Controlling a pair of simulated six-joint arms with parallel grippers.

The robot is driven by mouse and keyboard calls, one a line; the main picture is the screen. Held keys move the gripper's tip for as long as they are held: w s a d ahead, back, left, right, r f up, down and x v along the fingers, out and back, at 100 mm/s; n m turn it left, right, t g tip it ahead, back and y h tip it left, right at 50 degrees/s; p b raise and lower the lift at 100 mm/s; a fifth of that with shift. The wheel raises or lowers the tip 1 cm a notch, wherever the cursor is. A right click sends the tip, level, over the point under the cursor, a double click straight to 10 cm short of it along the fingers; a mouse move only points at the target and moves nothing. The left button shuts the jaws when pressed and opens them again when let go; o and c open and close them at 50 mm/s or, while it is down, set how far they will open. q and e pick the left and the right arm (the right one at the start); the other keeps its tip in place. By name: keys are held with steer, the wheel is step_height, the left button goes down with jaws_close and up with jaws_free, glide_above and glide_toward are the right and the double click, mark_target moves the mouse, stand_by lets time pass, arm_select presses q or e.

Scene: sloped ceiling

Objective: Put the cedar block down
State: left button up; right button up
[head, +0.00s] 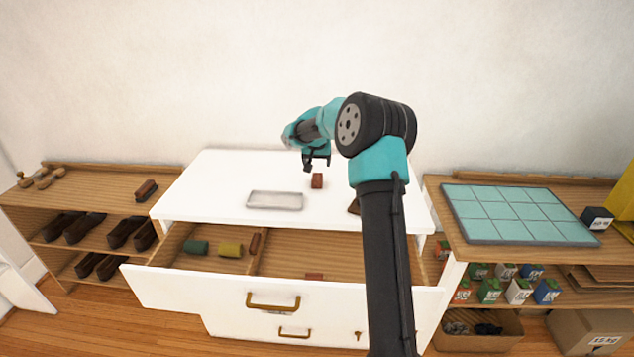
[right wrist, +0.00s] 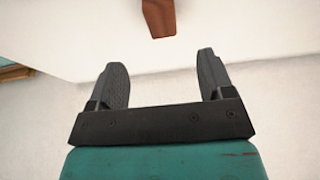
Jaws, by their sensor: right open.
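A small reddish-brown block (head: 317,181), which looks like the cedar block, stands on the white dresser top (head: 225,175), to the right of a grey metal tray (head: 275,201). My right gripper (head: 316,161) is above the dresser top, just behind the block in the head view, open and empty. In the right wrist view the open fingers (right wrist: 161,66) have nothing between them. A reddish-brown block (right wrist: 160,17) shows beyond the fingertips, apart from them and cut by the top edge. My left gripper is not in view.
The top drawer is open; it holds a green roll (head: 196,247), a yellow roll (head: 230,250) and brown blocks (head: 314,276). A dark brown piece (head: 353,207) is partly hidden by my right arm.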

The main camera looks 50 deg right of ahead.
mark_target(317, 177)
steer(key=x, duration=0.6)
steer(key=shift+d+f, duration=0.15)
steer(key=shift+f, duration=0.05)
steer(key=shift+w+f, duration=0.1)
steer(key=shift+x, duration=2.5)
steer(key=shift+w, duration=0.1)
steer(key=shift+c, duration=0.4)
steer(key=c, duration=0.9)
